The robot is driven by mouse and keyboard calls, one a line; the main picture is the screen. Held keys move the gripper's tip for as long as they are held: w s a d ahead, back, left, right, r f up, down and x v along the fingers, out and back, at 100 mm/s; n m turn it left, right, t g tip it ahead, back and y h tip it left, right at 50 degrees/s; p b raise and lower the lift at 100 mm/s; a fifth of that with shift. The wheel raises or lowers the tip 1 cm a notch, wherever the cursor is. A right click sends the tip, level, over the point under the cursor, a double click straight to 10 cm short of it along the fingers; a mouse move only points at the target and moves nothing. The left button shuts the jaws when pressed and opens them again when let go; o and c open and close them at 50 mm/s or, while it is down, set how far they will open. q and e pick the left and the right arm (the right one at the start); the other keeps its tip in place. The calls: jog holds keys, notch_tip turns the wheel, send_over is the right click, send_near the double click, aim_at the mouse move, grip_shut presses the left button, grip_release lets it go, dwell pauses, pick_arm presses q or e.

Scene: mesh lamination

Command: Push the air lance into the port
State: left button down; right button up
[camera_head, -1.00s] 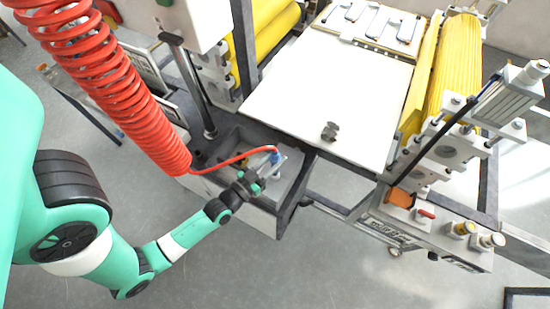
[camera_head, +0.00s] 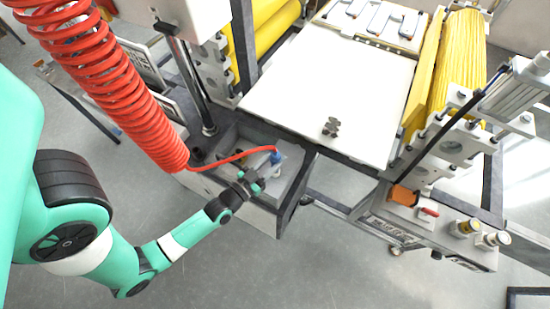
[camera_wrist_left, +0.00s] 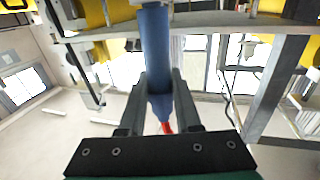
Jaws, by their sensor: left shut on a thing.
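The air lance (camera_head: 276,157) shows as a small blue piece at my left gripper, with the red hose running to it. The fingers also show in the left wrist view (camera_wrist_left: 162,92), with a bit of red hose below the lance. I cannot make out the port. My right gripper is not in view.
A coiled red hose (camera_head: 110,85) hangs at the left, close to my left arm. The white machine bed (camera_head: 330,90) lies behind the tray, with a small dark part (camera_head: 330,127) on it. Yellow rollers (camera_head: 457,60) and a control box (camera_head: 425,232) stand to the right.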

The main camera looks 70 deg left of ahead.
pick_arm(q)
jog(key=shift+f, duration=0.15)
jog(key=c, duration=0.5)
grip_release()
jog(key=p+v, duration=0.1)
jog(key=v, duration=1)
jog(key=shift+s+d, duration=0.15)
jog(key=shift+s, duration=0.15)
